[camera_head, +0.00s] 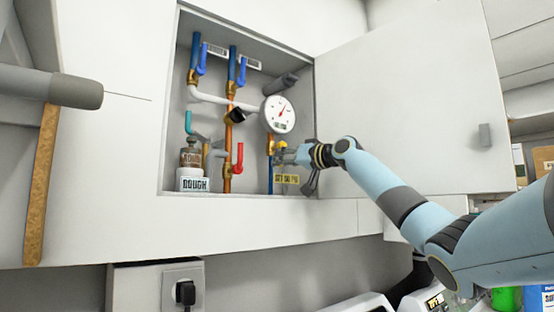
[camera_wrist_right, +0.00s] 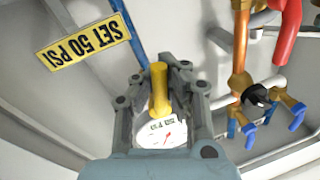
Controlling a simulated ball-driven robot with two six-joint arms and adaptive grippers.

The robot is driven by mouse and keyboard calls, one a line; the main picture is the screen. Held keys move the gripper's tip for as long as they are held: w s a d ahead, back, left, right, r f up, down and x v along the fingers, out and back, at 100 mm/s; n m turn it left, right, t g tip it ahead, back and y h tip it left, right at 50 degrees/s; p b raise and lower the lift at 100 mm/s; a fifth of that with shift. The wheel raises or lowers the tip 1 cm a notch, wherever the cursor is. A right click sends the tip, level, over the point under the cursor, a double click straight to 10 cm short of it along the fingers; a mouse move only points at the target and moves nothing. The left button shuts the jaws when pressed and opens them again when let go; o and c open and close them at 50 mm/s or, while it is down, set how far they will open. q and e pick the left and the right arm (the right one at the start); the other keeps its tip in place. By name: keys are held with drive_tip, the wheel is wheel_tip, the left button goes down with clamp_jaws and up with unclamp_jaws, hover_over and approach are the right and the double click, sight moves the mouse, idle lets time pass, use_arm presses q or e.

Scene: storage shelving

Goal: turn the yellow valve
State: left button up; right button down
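The yellow valve (camera_head: 281,147) sits on the pipe below the round gauge, inside the open wall cabinet. In the right wrist view its yellow handle (camera_wrist_right: 159,90) stands upright between my fingers. My right gripper (camera_head: 299,154) reaches in from the right at the valve. In the wrist view the fingertips of my right gripper (camera_wrist_right: 159,75) lie close on both sides of the handle and look shut on it. The white gauge (camera_head: 278,114) shows above the valve; it also shows between my fingers in the wrist view (camera_wrist_right: 160,133), partly hidden.
A yellow "SET 50 PSI" label (camera_head: 287,179) is below the valve. A red handle (camera_head: 239,158), blue handles (camera_head: 202,58) and copper pipes (camera_head: 228,140) are to the left. The open cabinet door (camera_head: 420,95) stands behind my right arm. A "ROUGH" label (camera_head: 195,184) is lower left.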

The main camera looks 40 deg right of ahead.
drive_tip(key=shift+d+f+n+g, duration=0.2)
drive_tip(key=shift+d+n, duration=0.1)
drive_tip(key=shift+n, duration=0.45)
drive_tip(key=shift+d+f+n+g, duration=0.15)
drive_tip(key=shift+d+n+g, duration=0.1)
drive_tip(key=shift+n, duration=0.5)
drive_tip(key=c, duration=2)
unclamp_jaws()
drive_tip(key=o, duration=0.7)
drive_tip(key=shift+s+d+r, duration=0.15)
drive_tip(key=shift+s+r, duration=0.05)
drive_tip(key=shift+s, duration=0.05)
drive_tip(key=shift+c, duration=0.2)
drive_tip(key=shift+w, duration=0.1)
drive_tip(key=s, duration=0.7)
drive_tip(key=shift+s+d, duration=0.2)
